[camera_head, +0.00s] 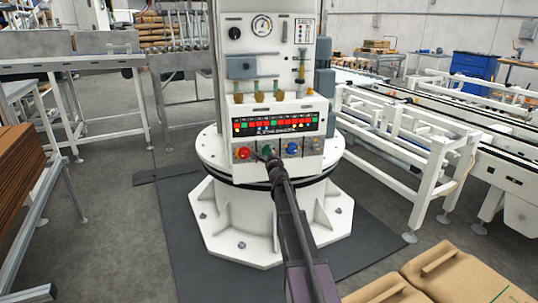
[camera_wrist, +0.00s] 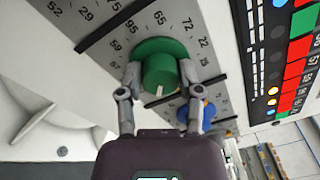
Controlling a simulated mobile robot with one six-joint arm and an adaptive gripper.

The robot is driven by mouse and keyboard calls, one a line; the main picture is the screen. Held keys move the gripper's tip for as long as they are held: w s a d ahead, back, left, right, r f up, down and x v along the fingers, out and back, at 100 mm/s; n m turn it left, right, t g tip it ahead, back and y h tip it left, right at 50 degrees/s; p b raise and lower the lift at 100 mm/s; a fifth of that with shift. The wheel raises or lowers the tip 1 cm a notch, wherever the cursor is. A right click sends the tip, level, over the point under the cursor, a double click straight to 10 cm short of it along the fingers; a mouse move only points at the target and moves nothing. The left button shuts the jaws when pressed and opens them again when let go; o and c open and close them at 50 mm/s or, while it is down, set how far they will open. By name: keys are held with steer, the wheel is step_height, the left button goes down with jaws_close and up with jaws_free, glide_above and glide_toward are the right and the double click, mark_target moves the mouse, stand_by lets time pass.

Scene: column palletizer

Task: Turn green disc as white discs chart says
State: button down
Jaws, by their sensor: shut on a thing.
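The green disc (camera_wrist: 160,68) is a round knob with a wide flange and a white mark on its near face, set on a grey strip with printed numbers (camera_wrist: 131,28). In the wrist view my gripper (camera_wrist: 160,76) has one finger on each side of the knob and is shut on it. In the head view the green disc (camera_head: 267,150) is partly hidden by my gripper (camera_head: 272,160). A small white chart (camera_head: 304,31) is on the upper right of the column; its print is too small to read.
A black panel (camera_head: 279,123) with red and green number tiles and small coloured discs sits above the knobs. A red knob (camera_head: 243,153) is to the left; a blue knob (camera_head: 291,148) is to the right and also shows close to my right finger in the wrist view (camera_wrist: 197,110).

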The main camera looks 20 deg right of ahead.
steer(key=shift+w+n, duration=0.1)
steer(key=shift+n, duration=0.8)
steer(key=shift+c, duration=1.3)
jaws_free()
steer(key=shift+m, duration=0.3)
steer(key=shift+m, duration=2.7)
steer(key=shift+d+r+m+g+p, duration=0.1)
steer(key=shift+m+g+p, duration=0.25)
steer(key=shift+m, duration=2.65)
